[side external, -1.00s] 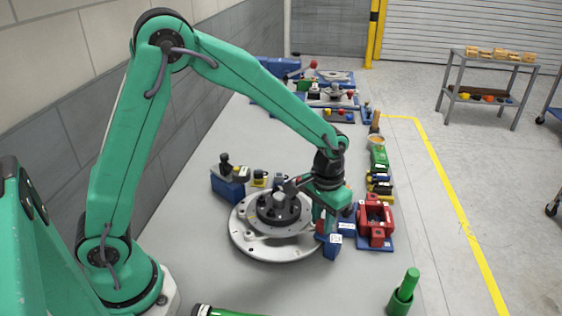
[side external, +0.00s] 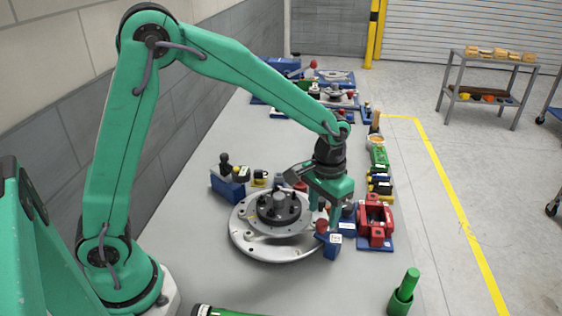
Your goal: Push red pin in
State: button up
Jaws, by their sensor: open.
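A small red knob, apparently the red pin (side external: 321,226), shows at the right rim of the round grey fixture plate (side external: 247,243), beside a blue block (side external: 332,246). How deep the pin sits cannot be told. My gripper (side external: 328,212) is open and points down just above and to the right of the red knob. Whether a finger touches the pin cannot be told. A dark hub with several studs (side external: 279,207) stands on the plate.
A red part on a blue base (side external: 375,222) stands close to the right of my gripper. A blue block with a dark knob (side external: 228,182) is left of the plate.

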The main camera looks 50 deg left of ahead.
aim_at(322, 221)
jog(key=shift+r, duration=2.3)
jog(key=shift+s+a+r, duration=0.25)
jog(key=shift+r, duration=0.2)
jog(key=s+a+r+t, duration=0.2)
jog(key=s+a+r, duration=0.2)
jog(key=s, duration=0.5)
jog(key=s+a+r+t, duration=0.3)
jog(key=s+a+r, duration=0.2)
jog(key=s, duration=0.4)
jog(key=shift+s+a+t, duration=0.3)
jog(key=shift+a, duration=0.15)
